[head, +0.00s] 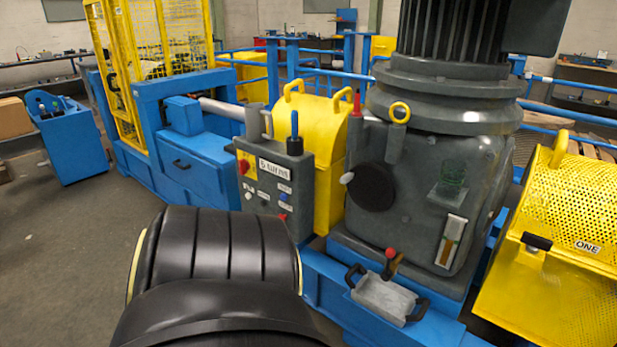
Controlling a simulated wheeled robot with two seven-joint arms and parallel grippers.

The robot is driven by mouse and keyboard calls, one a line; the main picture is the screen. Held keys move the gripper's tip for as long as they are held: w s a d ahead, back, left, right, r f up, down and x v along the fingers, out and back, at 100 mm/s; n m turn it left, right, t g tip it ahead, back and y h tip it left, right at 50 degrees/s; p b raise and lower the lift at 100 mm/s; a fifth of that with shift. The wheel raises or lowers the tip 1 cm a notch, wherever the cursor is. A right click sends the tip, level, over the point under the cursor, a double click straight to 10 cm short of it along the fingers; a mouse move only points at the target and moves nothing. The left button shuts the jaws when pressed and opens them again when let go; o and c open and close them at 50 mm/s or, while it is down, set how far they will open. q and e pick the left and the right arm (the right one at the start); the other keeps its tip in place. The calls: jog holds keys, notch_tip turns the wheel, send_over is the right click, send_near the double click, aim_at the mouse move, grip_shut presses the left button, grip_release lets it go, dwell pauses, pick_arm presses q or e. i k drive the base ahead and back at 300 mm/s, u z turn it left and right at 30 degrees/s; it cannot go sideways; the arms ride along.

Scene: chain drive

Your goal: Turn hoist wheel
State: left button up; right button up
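A dark round wheel (372,187) with a pale knob (347,178) at its left edge is on the front of the grey gearbox housing (430,210); it may be the hoist wheel. A grey control box (262,205) to its left carries a label that seems to read "5 turns", with coloured buttons and a blue-topped lever (295,135). Neither of my grippers is in view. A large black ribbed form fills the lower left foreground and hides part of the blue base.
Yellow guards stand behind the control box (325,130) and at the right (560,270), the latter labelled "ONE". A grey tray (385,297) with black handles sits low in front of the housing, near a red-knobbed lever (389,262). Open floor lies at the left.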

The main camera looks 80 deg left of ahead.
aim_at(369, 185)
jog(key=k, duration=0.1)
jog(key=u, duration=1.3)
